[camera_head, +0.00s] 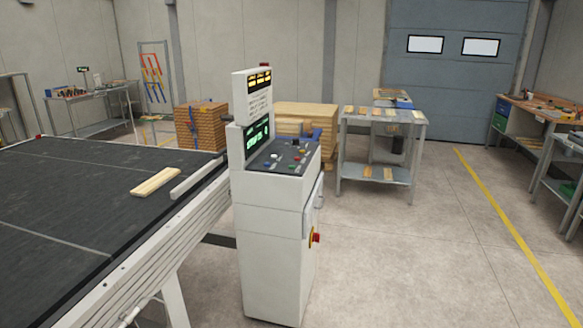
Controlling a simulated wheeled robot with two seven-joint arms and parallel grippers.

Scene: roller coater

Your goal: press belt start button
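A white control cabinet (272,240) stands in the middle of the view, at the right end of a dark conveyor belt (70,190). Its sloped dark panel (284,160) carries several small buttons and knobs in colours such as red, green, yellow, blue and white. The labels are too small to read, so I cannot tell which one is the belt start button. A green lit display (257,137) sits behind the panel, with an amber display above it. A wooden board (155,182) lies on the belt. Neither gripper shows in this view.
A red and yellow switch (314,238) sticks out from the cabinet's right side. Stacked wood (305,118) and a grey metal table (384,121) stand behind it. A workbench (545,112) is at the far right. The floor right of the cabinet is clear, with a yellow line (508,226).

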